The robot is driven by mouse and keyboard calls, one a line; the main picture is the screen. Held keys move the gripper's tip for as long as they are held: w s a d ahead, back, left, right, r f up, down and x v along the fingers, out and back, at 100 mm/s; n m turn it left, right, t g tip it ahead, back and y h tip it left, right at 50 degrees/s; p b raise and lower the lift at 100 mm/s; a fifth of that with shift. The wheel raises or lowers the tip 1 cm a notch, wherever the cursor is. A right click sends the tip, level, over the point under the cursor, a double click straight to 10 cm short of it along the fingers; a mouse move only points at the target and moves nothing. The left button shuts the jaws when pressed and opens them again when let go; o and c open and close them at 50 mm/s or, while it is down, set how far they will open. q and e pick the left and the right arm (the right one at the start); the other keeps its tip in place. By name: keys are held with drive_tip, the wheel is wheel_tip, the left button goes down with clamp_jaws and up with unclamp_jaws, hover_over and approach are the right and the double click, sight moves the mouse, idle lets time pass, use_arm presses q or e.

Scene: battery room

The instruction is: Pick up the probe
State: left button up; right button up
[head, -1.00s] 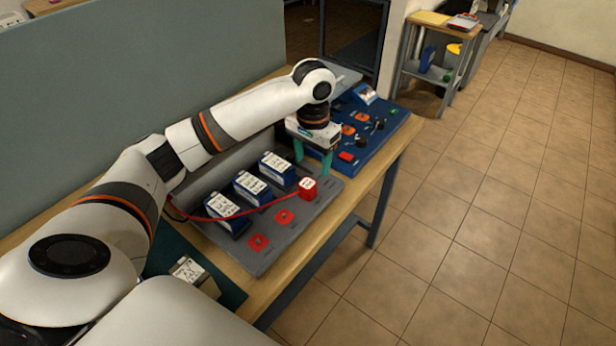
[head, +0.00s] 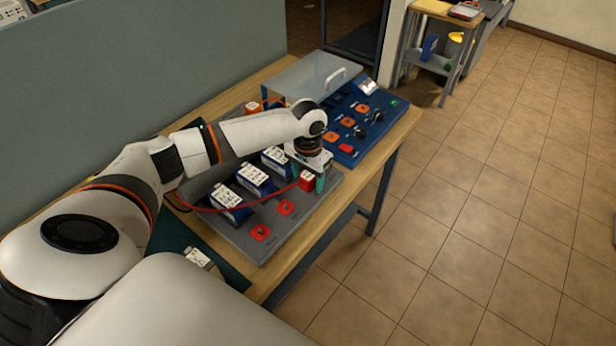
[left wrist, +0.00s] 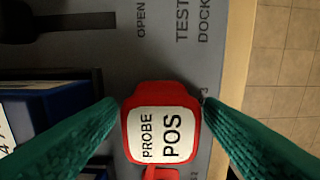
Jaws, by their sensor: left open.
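The probe (head: 307,181) is a red block with a white label, standing on the grey test dock board (head: 257,247) with a red cable running off to the left. In the left wrist view the probe (left wrist: 163,125) reads "PROBE POS". My left gripper (head: 308,178) is open, pointing down over the probe. In the left wrist view its two green fingers (left wrist: 160,108) stand on either side of the probe; whether they touch it I cannot tell. My right gripper does not show.
Several blue batteries with white labels (head: 257,179) stand on the board left of the probe. Red sockets (head: 261,232) lie in front. A blue control panel (head: 358,135) with knobs is behind, beside a clear cover (head: 306,80). The table's wooden edge (head: 330,213) is close on the right.

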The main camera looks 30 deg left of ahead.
use_arm(q)
drive_tip(key=shift+f, duration=0.2)
drive_tip(key=c, duration=1.2)
